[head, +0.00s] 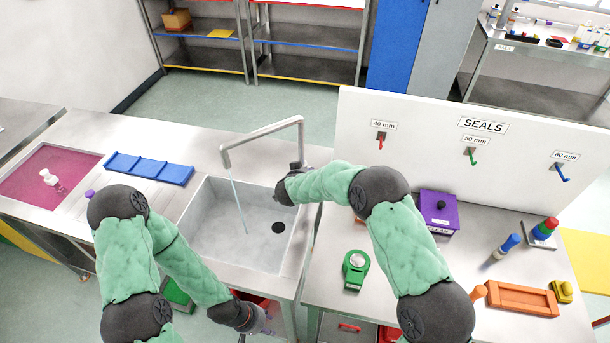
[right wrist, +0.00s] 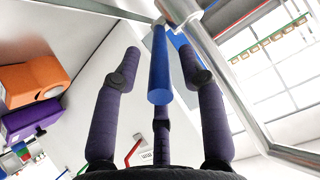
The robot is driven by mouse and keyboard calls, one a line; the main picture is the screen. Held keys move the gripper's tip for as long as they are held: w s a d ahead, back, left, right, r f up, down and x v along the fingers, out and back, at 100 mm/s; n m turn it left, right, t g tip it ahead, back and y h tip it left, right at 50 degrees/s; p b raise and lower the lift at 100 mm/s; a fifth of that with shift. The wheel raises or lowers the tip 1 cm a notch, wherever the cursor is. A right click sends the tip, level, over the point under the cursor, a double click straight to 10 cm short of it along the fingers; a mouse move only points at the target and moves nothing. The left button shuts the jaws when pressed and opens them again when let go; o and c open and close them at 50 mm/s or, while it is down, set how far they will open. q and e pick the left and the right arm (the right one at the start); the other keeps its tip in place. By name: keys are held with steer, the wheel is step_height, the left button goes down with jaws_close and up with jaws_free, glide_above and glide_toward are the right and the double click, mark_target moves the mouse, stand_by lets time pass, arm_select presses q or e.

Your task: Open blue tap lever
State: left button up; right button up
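The blue tap lever (right wrist: 159,68) is a smooth blue rod hanging from a metal fitting in the right wrist view. My right gripper (right wrist: 160,58) is open, with its dark purple fingers spread on both sides of the lever and a third finger behind it. I see gaps between the lever and the side fingers. In the head view my right gripper (head: 298,168) is beside the base of the steel tap (head: 262,131), and the lever is hidden there. My left gripper (head: 262,325) is low in front of the sink counter; its fingers are too small to read.
A thin pale-blue stream (head: 239,207) runs from the spout into the sink (head: 200,235). The white SEALS panel (head: 430,120) stands to the right of the tap. A purple box (head: 440,212) and a green round device (head: 355,270) are on the right bench. A blue tray (head: 150,168) lies left of the sink.

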steer(key=v, duration=1.2)
steer(key=shift+f, duration=0.1)
